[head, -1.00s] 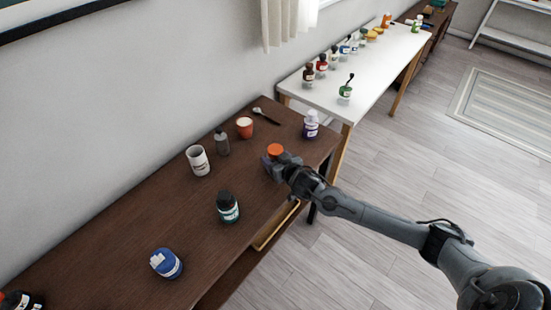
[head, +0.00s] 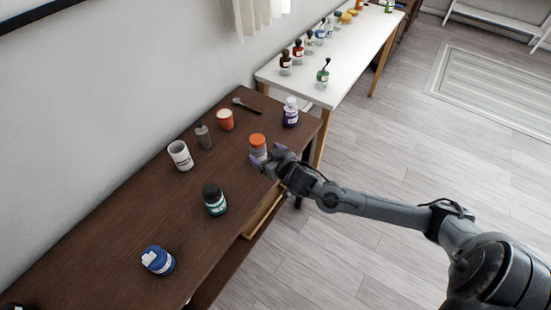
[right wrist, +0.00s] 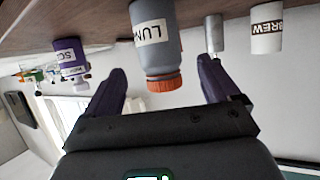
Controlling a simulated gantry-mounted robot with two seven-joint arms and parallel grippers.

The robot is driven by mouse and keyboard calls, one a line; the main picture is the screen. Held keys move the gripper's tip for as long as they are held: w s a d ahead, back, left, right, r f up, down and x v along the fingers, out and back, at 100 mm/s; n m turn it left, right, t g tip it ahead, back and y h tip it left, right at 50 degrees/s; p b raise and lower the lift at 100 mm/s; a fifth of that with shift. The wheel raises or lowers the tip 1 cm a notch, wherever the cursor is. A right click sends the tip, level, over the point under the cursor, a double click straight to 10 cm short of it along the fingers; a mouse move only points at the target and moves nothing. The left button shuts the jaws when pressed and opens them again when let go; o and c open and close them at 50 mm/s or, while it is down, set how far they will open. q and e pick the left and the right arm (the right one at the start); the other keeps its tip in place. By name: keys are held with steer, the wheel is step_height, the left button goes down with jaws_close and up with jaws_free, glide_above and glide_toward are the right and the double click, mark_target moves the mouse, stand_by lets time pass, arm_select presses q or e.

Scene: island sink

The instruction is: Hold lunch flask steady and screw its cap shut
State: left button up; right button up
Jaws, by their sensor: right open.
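The lunch flask (head: 258,154) stands upright on the dark brown table near its right front edge, with an orange cap (head: 258,140) on top. In the right wrist view, which is upside down, the grey flask (right wrist: 158,50) shows a white label starting "LUN" and the ribbed orange cap (right wrist: 164,83). My right gripper (head: 265,157) is beside the flask on its front side. Its purple-padded fingers stand apart to either side of the flask, with visible gaps; the gripper is open and empty. Whether the cap is fully seated cannot be told. My left gripper is out of view.
A purple-labelled bottle (head: 290,112) stands behind the flask. An orange-red cup (head: 225,120), grey shaker (head: 204,137) and white mug (head: 180,155) stand toward the wall. A dark green-labelled jar (head: 214,199) and blue jar (head: 158,260) stand nearer. Table between them is clear.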

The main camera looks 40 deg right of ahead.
steer(key=shift+p+v, duration=0.4)
steer(key=shift+v, duration=2.55)
steer(key=s+a+f+n+g+y, duration=0.1)
steer(key=s+a+f+g, duration=0.1)
steer(key=s, duration=0.5)
steer(key=s+a+f+n+g+y, duration=0.1)
steer(key=s+a+f+g, duration=0.2)
steer(key=s+a, duration=0.4)
steer(key=s+a+f+n+g, duration=0.2)
steer(key=s+a+g, duration=0.2)
steer(key=s, duration=0.4)
steer(key=shift+s+a+f+g+y, duration=0.3)
steer(key=shift+a+f+y, duration=0.1)
steer(key=shift+a, duration=0.2)
step_height(320, 180, up, 36)
steer(key=p, duration=3.6)
